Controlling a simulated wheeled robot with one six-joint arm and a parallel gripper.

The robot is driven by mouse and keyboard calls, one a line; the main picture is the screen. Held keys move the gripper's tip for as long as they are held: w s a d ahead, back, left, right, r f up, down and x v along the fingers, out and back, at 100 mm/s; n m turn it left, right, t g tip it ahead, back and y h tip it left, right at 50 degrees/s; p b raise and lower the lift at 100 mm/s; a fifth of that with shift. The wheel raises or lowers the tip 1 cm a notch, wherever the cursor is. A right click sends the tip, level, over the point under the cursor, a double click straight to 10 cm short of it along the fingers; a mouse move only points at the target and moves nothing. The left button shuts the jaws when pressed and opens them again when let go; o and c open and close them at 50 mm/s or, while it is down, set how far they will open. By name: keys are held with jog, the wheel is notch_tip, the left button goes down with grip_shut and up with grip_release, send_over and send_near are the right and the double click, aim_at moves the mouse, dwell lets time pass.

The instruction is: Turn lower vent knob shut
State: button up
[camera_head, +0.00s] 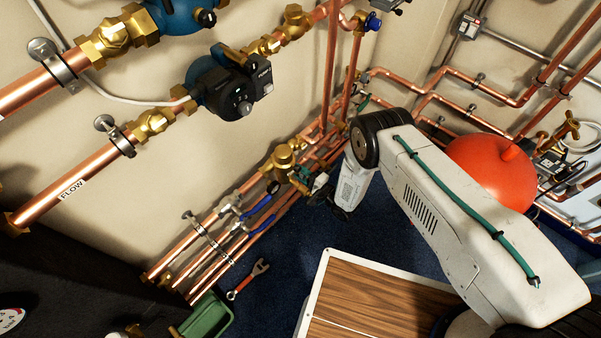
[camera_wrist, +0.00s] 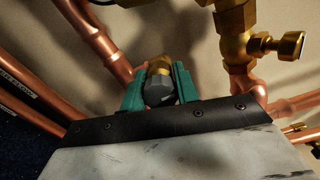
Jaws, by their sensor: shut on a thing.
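My gripper (camera_wrist: 160,92) has two green fingers, seen in the wrist view. They are shut on a dark grey knob (camera_wrist: 159,91), one finger on each side. The knob sits on a brass fitting (camera_wrist: 159,65) directly behind it. In the head view my gripper (camera_head: 322,188) is small and dark, low among the copper pipes near the wall, and the knob there is hidden or too small to tell. Whether the knob is the lower vent knob, and how far it is turned, cannot be told from these frames.
A brass valve (camera_wrist: 236,45) with a side handle stands close right of my gripper. Copper pipes (camera_wrist: 97,40) pass on the left. In the head view, a red vessel (camera_head: 492,172), a wrench (camera_head: 247,279), a green bin (camera_head: 207,316) and a wood-topped box (camera_head: 370,300) surround the blue floor.

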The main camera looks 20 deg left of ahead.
aim_at(305, 177)
dwell(0.4)
jog(key=o, duration=1)
jog(key=shift+c, duration=0.2)
jog(key=v, duration=0.7)
jog(key=shift+s+d, duration=0.15)
jog(key=shift+d, duration=0.2)
